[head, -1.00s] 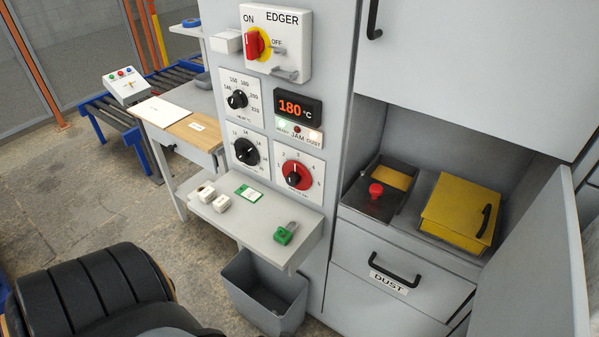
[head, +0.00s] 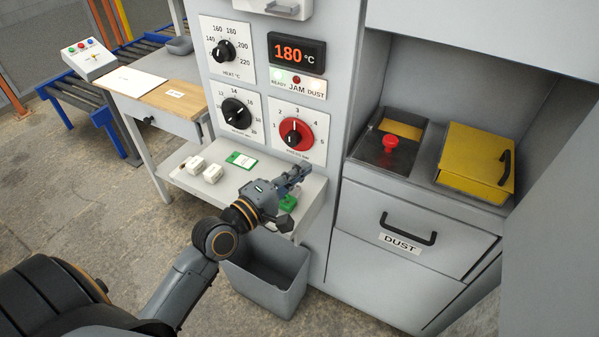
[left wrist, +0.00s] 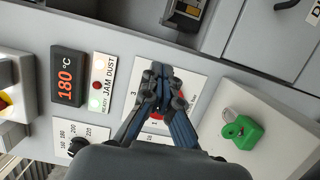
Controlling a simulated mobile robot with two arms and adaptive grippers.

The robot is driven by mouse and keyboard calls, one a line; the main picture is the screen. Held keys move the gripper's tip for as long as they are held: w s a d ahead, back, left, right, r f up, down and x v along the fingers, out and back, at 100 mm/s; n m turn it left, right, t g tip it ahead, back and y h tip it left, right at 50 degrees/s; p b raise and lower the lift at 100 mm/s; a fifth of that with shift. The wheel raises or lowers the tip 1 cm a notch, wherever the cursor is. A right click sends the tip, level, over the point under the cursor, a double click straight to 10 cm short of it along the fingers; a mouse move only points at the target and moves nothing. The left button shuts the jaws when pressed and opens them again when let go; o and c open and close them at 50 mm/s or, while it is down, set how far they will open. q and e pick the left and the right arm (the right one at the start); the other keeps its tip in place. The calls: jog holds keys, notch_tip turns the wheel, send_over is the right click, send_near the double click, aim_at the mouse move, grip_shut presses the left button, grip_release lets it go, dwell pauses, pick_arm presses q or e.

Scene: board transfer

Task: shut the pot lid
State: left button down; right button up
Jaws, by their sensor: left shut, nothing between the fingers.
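In the recess at the right of the head view is a dark pot with a flat dark lid (head: 375,153) that carries a red knob (head: 390,141). A yellow strip (head: 402,129) shows behind the lid, so the pot's top is partly uncovered. Beside it is a yellow box (head: 478,158) with a black handle. I cannot tell whether its top is fully down. My left gripper (head: 301,172) is shut and empty, over the small shelf, left of the recess and apart from the pot. In the left wrist view its fingertips (left wrist: 158,76) overlap the red dial. My right gripper is not in view.
The shelf (head: 312,190) holds a green padlock (head: 288,203), white blocks and a green card. A grey bin (head: 268,270) stands below. The DUST drawer (head: 400,225) lies under the recess. A pale panel (head: 555,225) stands at the recess's right.

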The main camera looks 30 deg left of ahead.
pick_arm(q)
jog(key=w+d+p, duration=0.2)
jog(key=w+d, duration=0.4)
jog(key=w, duration=0.1)
dwell(0.4)
